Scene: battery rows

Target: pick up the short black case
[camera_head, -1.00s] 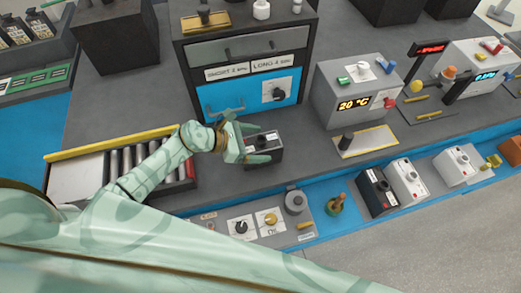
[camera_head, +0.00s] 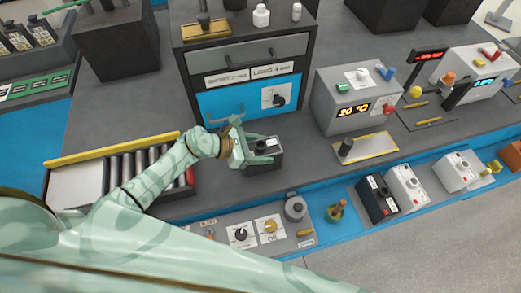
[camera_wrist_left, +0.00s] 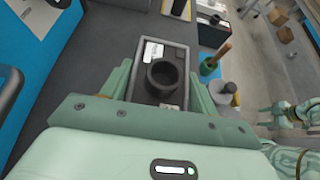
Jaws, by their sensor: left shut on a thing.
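The short black case (camera_head: 264,163) stands on the grey worktop in front of the blue-fronted cabinet. It has a dark round knob and a small white label on top, which also show on the case in the left wrist view (camera_wrist_left: 142,86). My left gripper (camera_head: 268,149) is shut on the case, one finger along each side. In the left wrist view the fingers (camera_wrist_left: 160,95) flank the case. I cannot tell whether its underside is clear of the worktop.
The cabinet (camera_head: 232,101) stands behind, a roller conveyor (camera_head: 135,168) at left. A grey box with a temperature display (camera_head: 350,105) is at right. A knob panel (camera_head: 255,232), a grey cylinder (camera_head: 294,208), another black case (camera_head: 377,200) and white cases (camera_head: 408,185) line the front.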

